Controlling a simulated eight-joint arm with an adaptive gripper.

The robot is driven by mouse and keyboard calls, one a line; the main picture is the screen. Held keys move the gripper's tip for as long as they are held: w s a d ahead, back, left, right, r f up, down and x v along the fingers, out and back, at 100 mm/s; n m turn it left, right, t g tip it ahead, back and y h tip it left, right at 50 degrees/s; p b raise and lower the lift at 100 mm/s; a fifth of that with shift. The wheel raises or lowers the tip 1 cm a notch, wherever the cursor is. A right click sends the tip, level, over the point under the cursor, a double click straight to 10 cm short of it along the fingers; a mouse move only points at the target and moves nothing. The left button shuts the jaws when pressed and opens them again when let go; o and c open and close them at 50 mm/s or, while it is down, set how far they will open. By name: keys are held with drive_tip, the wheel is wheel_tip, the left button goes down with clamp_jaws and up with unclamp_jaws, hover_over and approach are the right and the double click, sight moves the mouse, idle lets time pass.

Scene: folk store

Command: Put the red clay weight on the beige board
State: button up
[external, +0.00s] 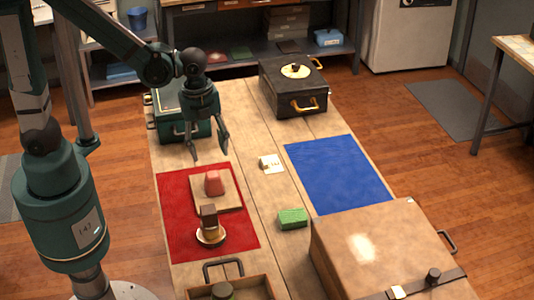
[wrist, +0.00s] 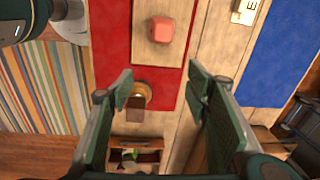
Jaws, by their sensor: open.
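The red clay weight (external: 214,183) is a small reddish block resting on the beige board (external: 230,202), which lies on the red mat (external: 176,220). In the wrist view the weight (wrist: 161,30) sits on the board (wrist: 145,56) near the top middle, beyond my fingertips. My gripper (external: 210,154) is open and empty, raised above the far end of the red mat, apart from the weight. In the wrist view both fingers (wrist: 160,78) are spread wide with nothing between them.
A brown block on a round pale base (external: 210,230) stands near the board. A green block (external: 292,218), a small white card (external: 271,163) and a blue mat (external: 338,175) lie to the right. Cases (external: 385,245) (external: 293,85) (external: 180,115) and an open tray (external: 250,288) occupy the table ends.

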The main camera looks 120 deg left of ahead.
drive_tip(key=d+r+n+t, duration=0.2)
drive_tip(key=d+r, duration=0.3)
drive_tip(key=d, duration=0.5)
drive_tip(key=d+r+n+t, duration=0.2)
drive_tip(key=d+r, duration=0.3)
drive_tip(key=d, duration=0.6)
drive_tip(key=d+r+n+t, duration=0.2)
drive_tip(key=d+r, duration=0.3)
drive_tip(key=d, duration=0.5)
drive_tip(key=shift+s+d+r+n+h, duration=0.25)
drive_tip(key=shift+s+r+n+h, duration=0.1)
drive_tip(key=shift+n, duration=0.55)
drive_tip(key=shift+f+b, duration=1.95)
